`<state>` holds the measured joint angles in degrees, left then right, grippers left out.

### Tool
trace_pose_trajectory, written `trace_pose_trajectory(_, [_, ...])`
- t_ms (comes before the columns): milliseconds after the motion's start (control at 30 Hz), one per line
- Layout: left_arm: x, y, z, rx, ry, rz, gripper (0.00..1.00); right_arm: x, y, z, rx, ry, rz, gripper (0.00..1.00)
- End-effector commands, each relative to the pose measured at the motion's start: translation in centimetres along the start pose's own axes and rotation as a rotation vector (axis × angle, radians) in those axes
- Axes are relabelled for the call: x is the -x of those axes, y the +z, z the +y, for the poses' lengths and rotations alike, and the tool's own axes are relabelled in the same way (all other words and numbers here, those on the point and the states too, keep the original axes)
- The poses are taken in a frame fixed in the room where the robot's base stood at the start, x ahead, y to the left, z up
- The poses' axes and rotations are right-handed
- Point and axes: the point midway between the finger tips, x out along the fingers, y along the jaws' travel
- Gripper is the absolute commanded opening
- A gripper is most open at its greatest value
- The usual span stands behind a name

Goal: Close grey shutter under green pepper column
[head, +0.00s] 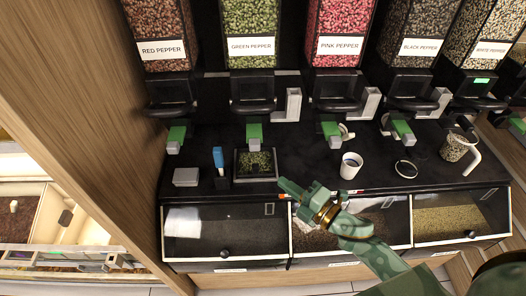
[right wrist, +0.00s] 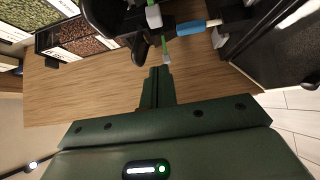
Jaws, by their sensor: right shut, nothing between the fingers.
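The green pepper column (head: 250,35) stands second from the left in the head view, with a black dispenser (head: 252,92) below it. Under that a green piece with a grey end (head: 254,135) juts forward; I cannot tell whether the shutter is open. A dark tray (head: 241,178) holding green peppercorns (head: 258,162) is below. My right gripper (head: 283,184) is shut and empty, in front and to the right of this tray. In the right wrist view its closed fingers (right wrist: 158,72) are close to a green piece with a grey tip (right wrist: 166,46). My left gripper is out of view.
Red, pink, black and white pepper columns flank the green one. A blue-handled tool (head: 218,158), a grey block (head: 186,177), a white cup (head: 351,165) and a filled mug (head: 455,149) stand on the black counter. Clear-fronted bins (head: 225,235) line its front. A wooden panel (head: 95,120) bounds the left.

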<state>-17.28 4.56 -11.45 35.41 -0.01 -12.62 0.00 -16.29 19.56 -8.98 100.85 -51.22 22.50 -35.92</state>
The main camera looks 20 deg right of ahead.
Motion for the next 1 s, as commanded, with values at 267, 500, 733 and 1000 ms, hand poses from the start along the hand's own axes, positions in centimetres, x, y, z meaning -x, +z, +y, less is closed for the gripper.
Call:
trace_pose_trajectory(267, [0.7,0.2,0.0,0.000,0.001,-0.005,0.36,-5.9,0.1,0.1,-0.003,0.003,-0.002,0.00])
trace_pose_trajectory(500, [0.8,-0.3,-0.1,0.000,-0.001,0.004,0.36,-9.8,1.3,-0.1,-0.003,-0.002,-0.004,0.00])
trace_pose_trajectory(733, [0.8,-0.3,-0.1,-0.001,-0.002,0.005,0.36,-11.2,2.7,-0.2,-0.004,-0.002,-0.003,0.00])
trace_pose_trajectory(1000, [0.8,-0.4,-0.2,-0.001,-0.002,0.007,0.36,-11.3,2.9,-0.2,-0.005,-0.002,-0.003,0.00])
